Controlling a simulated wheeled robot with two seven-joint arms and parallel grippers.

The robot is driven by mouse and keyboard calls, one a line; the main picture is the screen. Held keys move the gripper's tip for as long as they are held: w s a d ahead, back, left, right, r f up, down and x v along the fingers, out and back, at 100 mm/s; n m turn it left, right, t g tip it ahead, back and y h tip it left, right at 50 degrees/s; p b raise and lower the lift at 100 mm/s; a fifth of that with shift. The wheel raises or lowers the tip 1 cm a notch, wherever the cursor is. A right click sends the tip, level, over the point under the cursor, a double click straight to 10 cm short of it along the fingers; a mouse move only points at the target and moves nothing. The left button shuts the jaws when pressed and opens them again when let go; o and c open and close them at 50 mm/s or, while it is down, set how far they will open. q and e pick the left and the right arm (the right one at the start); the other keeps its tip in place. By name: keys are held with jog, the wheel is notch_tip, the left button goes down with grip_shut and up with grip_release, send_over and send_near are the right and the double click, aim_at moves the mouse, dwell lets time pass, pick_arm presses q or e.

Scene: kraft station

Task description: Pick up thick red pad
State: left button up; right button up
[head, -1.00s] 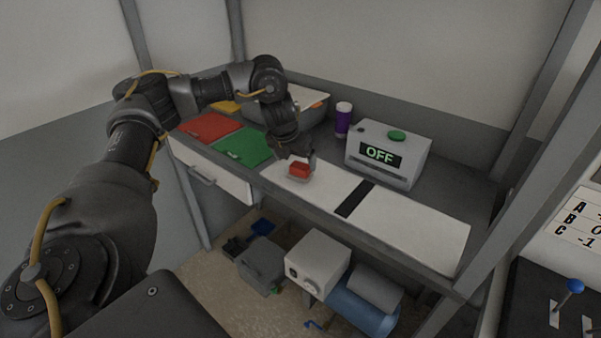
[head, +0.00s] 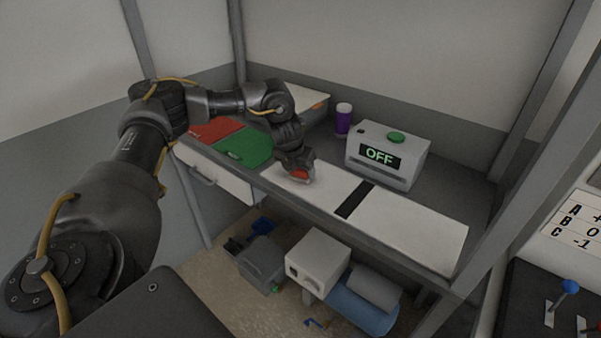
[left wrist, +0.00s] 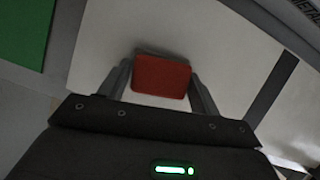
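The thick red pad (head: 300,175) is a small red block on the left white panel (head: 325,188) of the bench. My left gripper (head: 299,173) is down over it and hides most of it in the head view. In the left wrist view the red pad (left wrist: 161,77) lies between the two fingers of my left gripper (left wrist: 161,80). The fingers stand apart on either side of the pad, with a narrow gap at each side, so it looks open around it. My right gripper is not in view.
A grey box with an OFF display (head: 388,155) stands behind the panels, beside a purple canister (head: 343,120). Red (head: 212,130) and green (head: 245,147) sheets lie to the left. A black strip (head: 355,200) separates the white panels. The right panel (head: 420,224) is clear.

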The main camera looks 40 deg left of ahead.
pick_arm(q)
jog(key=shift+c, duration=1.3)
jog(key=shift+r, duration=0.15)
jog(key=shift+r, duration=0.3)
notch_tip(320, 180, up, 2)
jog(key=shift+w+r+b, duration=0.1)
jog(key=shift+b, duration=0.65)
jog(key=s+d+r+p, duration=0.2)
jog(key=s+d+r, duration=0.6)
jog(key=s+r, duration=0.2)
jog(key=shift+s, duration=0.85)
